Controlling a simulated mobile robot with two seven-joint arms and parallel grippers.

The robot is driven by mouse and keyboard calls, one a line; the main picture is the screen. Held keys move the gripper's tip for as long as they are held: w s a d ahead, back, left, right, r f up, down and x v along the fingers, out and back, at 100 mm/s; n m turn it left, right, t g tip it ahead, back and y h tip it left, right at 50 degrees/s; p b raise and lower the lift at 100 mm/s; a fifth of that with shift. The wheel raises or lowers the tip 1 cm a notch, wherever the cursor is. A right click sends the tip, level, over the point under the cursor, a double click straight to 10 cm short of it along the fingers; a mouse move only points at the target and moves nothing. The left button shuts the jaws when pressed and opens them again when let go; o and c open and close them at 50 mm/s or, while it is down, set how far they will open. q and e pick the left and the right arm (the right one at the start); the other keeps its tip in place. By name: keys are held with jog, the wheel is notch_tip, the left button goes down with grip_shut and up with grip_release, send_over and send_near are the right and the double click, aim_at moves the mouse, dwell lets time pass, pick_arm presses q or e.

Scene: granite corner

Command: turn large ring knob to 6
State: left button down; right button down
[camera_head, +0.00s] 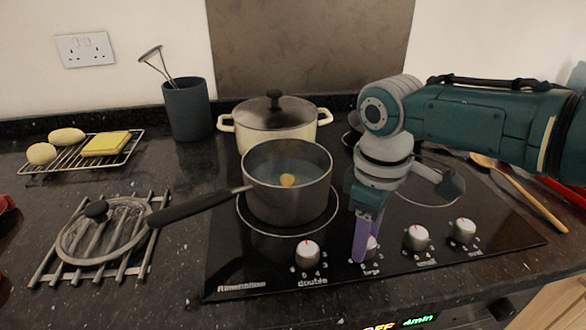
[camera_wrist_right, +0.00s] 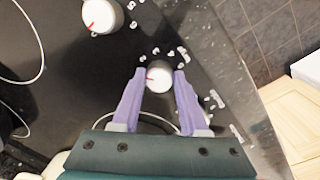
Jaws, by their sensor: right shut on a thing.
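The large ring knob (camera_head: 372,246) is a round silver-white knob on the front of the black hob, above a label that looks like "large". In the head view my right gripper (camera_head: 362,258) reaches down over it and its purple fingers hide part of it. In the right wrist view the knob (camera_wrist_right: 159,78) sits between the two fingertips (camera_wrist_right: 158,76), which are shut on it. Its red mark points to the left of that picture. The printed numbers around it are too small or partly hidden to read surely. My left gripper is not in view.
Other knobs stand close by: the double knob (camera_head: 307,253) to the left and two more (camera_head: 416,237) to the right. A saucepan (camera_head: 288,190) with water and a yellow item stands behind, its handle pointing left. A lidded cream pot (camera_head: 273,122) stands further back.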

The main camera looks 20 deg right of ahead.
jog(key=m+p, duration=0.1)
jog(key=m, duration=0.2)
jog(key=shift+a+r+m, duration=0.1)
jog(key=shift+m, duration=0.3)
jog(key=m, duration=0.4)
jog(key=shift+m+g+p, duration=0.3)
jog(key=m, duration=0.4)
jog(key=shift+w, duration=0.1)
jog(key=m, duration=0.5)
jog(key=shift+m, duration=0.4)
jog(key=m, duration=0.4)
jog(key=shift+m+y, duration=0.3)
jog(key=m, duration=0.4)
jog(key=shift+m, duration=0.3)
jog(key=m, duration=0.9)
jog(key=shift+y, duration=0.3)
